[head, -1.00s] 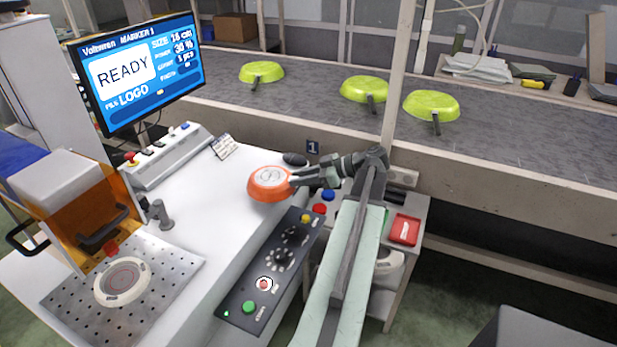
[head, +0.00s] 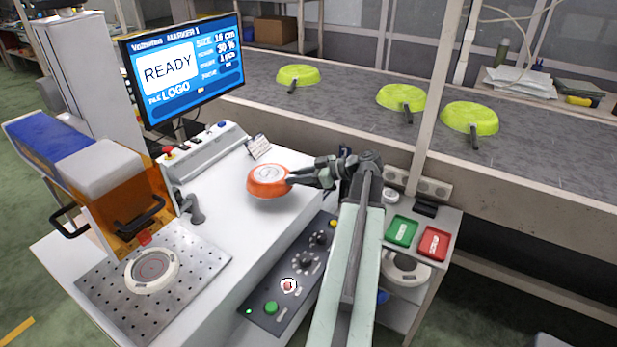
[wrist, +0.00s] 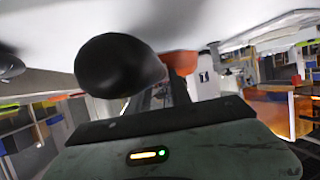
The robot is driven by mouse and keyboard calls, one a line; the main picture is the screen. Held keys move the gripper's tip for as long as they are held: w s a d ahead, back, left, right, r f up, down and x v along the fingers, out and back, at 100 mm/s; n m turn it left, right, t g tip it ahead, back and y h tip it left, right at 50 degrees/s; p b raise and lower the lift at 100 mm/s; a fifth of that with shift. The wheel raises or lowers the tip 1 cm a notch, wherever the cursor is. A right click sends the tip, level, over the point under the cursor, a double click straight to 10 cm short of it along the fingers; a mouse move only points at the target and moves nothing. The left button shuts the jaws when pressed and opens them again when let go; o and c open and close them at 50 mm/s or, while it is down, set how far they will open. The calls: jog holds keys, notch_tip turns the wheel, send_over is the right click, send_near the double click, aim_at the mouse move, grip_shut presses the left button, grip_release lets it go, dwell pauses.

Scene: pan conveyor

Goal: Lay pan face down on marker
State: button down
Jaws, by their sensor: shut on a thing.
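The orange pan (head: 259,187) is in the head view, above the white worktop, with its pale round base upward. My gripper (head: 293,179) is shut on its handle from the right. In the wrist view a dark rounded shape, probably the handle end, fills the near middle, and a bit of the orange pan (wrist: 181,61) shows behind it. My fingertips are mostly hidden there. The marker (head: 124,180), with an orange cover, stands at the left. Its round white fixture (head: 171,278) sits empty on a perforated plate (head: 199,262), left of and nearer than the pan.
The monitor (head: 187,73) reads READY. A control panel (head: 262,290) with knobs and buttons lies along the worktop's front edge. Several lime pans (head: 298,74) lie on the conveyor (head: 345,85) behind. Green (head: 400,231) and red (head: 434,242) trays stand right of my arm.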

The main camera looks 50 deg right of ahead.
aim_at(276, 174)
jog(key=w, duration=0.2)
jog(key=w+a, duration=0.2)
jog(key=w, duration=0.1)
jog(key=shift+w, duration=0.3)
notch_tip(276, 174, down, 3)
jog(key=b, duration=0.3)
jog(key=shift+f+b, duration=0.6)
jog(key=shift+f, duration=0.1)
jog(key=c, duration=1.1)
grip_release()
